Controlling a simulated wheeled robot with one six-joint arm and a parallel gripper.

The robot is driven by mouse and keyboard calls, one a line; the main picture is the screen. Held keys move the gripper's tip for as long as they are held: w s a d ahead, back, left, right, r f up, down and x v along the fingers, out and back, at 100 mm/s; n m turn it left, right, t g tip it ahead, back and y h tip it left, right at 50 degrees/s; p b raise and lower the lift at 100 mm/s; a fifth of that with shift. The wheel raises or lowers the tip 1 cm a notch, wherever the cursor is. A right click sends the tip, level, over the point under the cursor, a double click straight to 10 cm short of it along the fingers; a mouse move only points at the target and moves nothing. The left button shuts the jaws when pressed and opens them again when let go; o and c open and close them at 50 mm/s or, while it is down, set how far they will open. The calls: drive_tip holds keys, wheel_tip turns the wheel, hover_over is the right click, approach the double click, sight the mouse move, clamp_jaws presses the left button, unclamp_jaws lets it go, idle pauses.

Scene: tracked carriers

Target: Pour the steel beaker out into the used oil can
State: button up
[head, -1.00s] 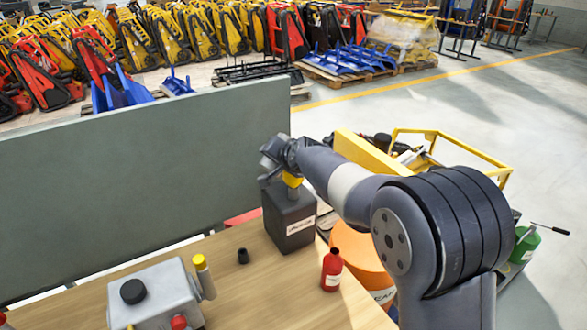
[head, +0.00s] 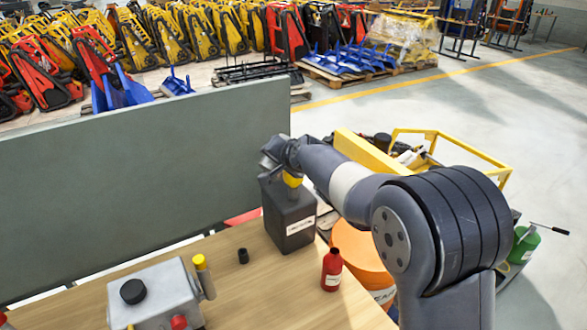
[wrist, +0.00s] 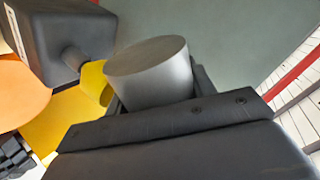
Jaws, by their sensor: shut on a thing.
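The steel beaker (wrist: 150,75) is a plain grey cylinder held between the fingers of my gripper (wrist: 155,100) in the wrist view. Its side lies right by the yellow funnel (wrist: 92,80), partly in front of it. I cannot see its mouth or any liquid. The used oil can (wrist: 65,35) is a dark grey, square-sided can with a short neck at the funnel. In the head view my gripper (head: 275,155) is shut above the top of the can (head: 289,218), beside the funnel (head: 292,180). The beaker is hard to make out there.
A small black cap (head: 243,256) and a red bottle (head: 331,270) stand on the wooden bench (head: 265,295). A grey box (head: 155,290) with knobs is at front left, beside a yellow-capped tube (head: 203,277). A green-grey panel (head: 150,180) stands behind. An orange bucket (head: 358,248) is right.

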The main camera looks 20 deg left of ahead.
drive_tip(key=shift+f+g, duration=0.15)
drive_tip(key=shift+g, duration=0.15)
idle(1.4)
drive_tip(key=shift+r+m+g+p, duration=0.5)
drive_tip(key=shift+m+p, duration=0.2)
drive_tip(key=shift+p, duration=0.7)
idle(1.6)
drive_tip(key=shift+w+f+m+g+y, duration=0.1)
drive_tip(key=shift+f+m+g+y, duration=0.35)
drive_tip(key=shift+g, duration=0.35)
idle(2.5)
